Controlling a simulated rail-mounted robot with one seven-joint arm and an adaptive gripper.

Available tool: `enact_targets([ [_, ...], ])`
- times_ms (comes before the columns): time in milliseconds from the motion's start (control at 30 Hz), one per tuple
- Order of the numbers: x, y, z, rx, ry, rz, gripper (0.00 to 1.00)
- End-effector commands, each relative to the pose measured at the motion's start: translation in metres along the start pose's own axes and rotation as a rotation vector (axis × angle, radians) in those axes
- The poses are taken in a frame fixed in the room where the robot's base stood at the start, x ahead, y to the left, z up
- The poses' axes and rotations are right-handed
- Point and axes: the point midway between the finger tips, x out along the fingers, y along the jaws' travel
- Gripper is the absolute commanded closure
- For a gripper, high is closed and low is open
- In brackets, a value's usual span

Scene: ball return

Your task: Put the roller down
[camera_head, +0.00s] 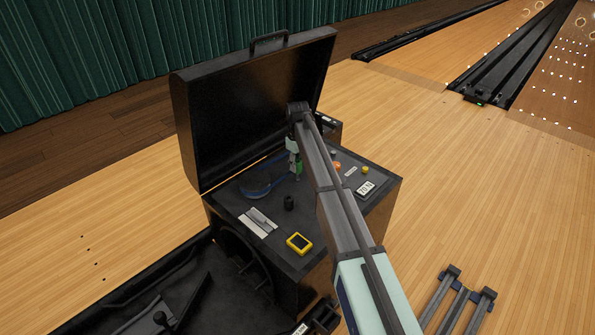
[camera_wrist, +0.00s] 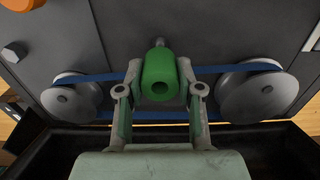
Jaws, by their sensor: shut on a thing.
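The green roller (camera_wrist: 158,72) is between the two fingers of my gripper (camera_wrist: 160,92) in the wrist view. My gripper is shut on it, and its round end with a dark hole faces the camera. A grey stub shows just beyond the roller; I cannot tell whether the roller touches it. In the head view my gripper (camera_head: 295,168) is over the machine's top, with some green showing at the fingers. A blue belt (camera_wrist: 100,77) runs around two grey pulleys, left (camera_wrist: 72,98) and right (camera_wrist: 258,92), and passes the roller on both sides.
The dark machine (camera_head: 320,250) has its lid (camera_head: 255,105) raised behind my arm. On its top are a black cylinder (camera_head: 289,203), a yellow device (camera_head: 299,243) and a pale plate (camera_head: 258,222). An orange knob (camera_wrist: 22,4) and a bolt (camera_wrist: 14,52) stand at the upper left in the wrist view.

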Motion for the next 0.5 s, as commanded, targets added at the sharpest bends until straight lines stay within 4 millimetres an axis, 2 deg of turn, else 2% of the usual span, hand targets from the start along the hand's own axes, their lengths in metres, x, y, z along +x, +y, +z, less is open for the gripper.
enact_targets([
  [233,0.033,0.0,0.0,0.0,-0.001,-0.001,0.99],
  [500,0.036,0.0,0.0,0.0,0.0,0.0,0.99],
])
